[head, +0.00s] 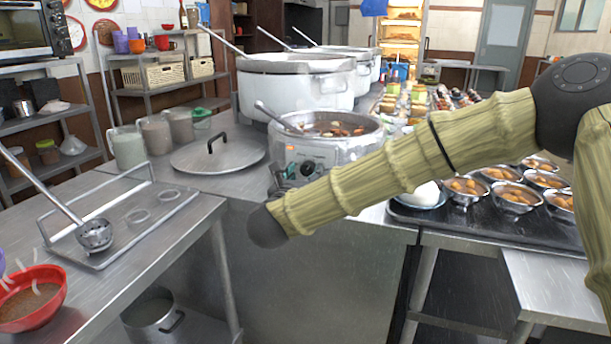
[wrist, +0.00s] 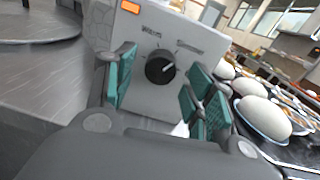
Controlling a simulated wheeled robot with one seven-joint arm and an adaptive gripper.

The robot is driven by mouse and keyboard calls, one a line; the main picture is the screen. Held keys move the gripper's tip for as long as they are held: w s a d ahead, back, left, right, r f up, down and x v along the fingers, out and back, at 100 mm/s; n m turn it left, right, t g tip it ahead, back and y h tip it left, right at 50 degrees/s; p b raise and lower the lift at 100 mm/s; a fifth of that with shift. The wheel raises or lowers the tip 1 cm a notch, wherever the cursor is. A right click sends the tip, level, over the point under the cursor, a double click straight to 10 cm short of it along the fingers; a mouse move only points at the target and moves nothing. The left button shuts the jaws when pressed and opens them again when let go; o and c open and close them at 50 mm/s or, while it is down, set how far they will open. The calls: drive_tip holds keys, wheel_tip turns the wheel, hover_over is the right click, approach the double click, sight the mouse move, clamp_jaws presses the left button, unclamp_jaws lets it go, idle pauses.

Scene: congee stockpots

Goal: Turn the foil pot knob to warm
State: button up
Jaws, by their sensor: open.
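The smaller metal pot (head: 352,150) stands on the steel counter, open, with food pieces in it and a ladle leaning out. I take it as the foil pot. Its control panel (head: 288,157) faces the front; the wrist view shows the panel close up (wrist: 150,105). A round black knob (wrist: 160,68) sits on it. Its pale mark seems to point up and right, towards the right-hand label; the upper-left label seems to read warm. My gripper (wrist: 163,72) is open, its green-padded fingers on either side of the knob. No contact shows. In the head view my arm partly hides the pot.
A flat lid (head: 218,153) lies left of the pot. Large white stockpots (head: 295,90) stand behind. Right of it are a plate with a white mound (head: 425,196) and a dark tray (head: 455,222) of several metal bowls. An orange light (wrist: 130,7) is above the knob.

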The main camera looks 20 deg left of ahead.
drive_tip(key=shift+w, duration=0.65)
drive_tip(key=c, duration=1)
drive_tip(key=shift+n, duration=0.3)
drive_tip(key=n+p, duration=0.3)
drive_tip(key=n, duration=0.2)
drive_tip(key=shift+r, duration=0.2)
drive_tip(key=n+p, duration=0.2)
drive_tip(key=n, duration=0.2)
drive_tip(key=shift+p, duration=0.3)
drive_tip(key=shift+d+n+h+p, duration=0.1)
drive_tip(key=shift+n+h+p, duration=0.35)
drive_tip(key=shift+n, duration=0.45)
drive_tip(key=shift+f, duration=0.1)
